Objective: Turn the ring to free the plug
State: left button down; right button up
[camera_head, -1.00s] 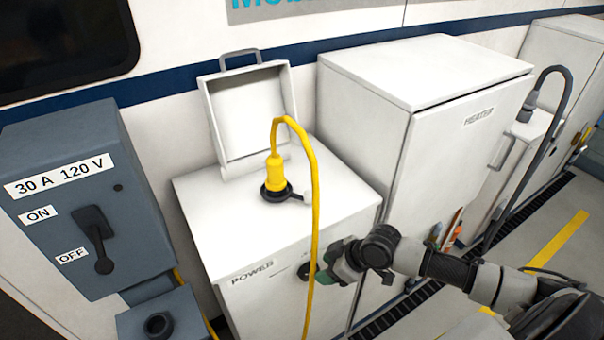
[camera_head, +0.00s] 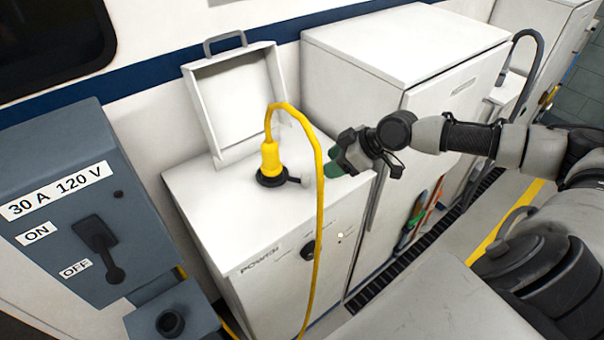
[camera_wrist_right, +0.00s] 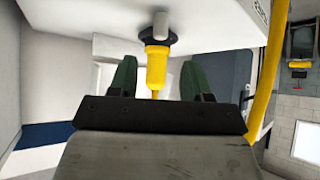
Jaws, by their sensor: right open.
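The yellow plug (camera_head: 270,157) stands upright in the black ring (camera_head: 271,178) on top of the white POWER box (camera_head: 225,205). A small grey tab juts from the ring to the right. The yellow cable (camera_head: 320,220) arches from the plug's top and hangs down the box's front. My right gripper (camera_head: 336,163) is open and empty, to the right of the plug and apart from it. In the right wrist view the plug (camera_wrist_right: 157,62) shows beyond and between the green fingers (camera_wrist_right: 157,78). My left gripper is not in view.
The box's lid (camera_head: 235,100) stands open behind the plug. A grey switch box (camera_head: 85,200) marked 30 A 120 V is at the left, its lever pointing toward OFF. A tall white cabinet (camera_head: 395,50) stands to the right. The hanging cable passes close to my right gripper.

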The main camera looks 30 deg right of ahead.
aim_at(308, 175)
jog(key=p+x, duration=0.2)
jog(key=x, duration=0.6)
jog(key=shift+w+p, duration=0.1)
jog(key=shift+p, duration=0.2)
jog(key=shift+w+a+f, duration=0.3)
jog(key=shift+f, duration=0.3)
jog(key=shift+c, duration=0.2)
grip_shut()
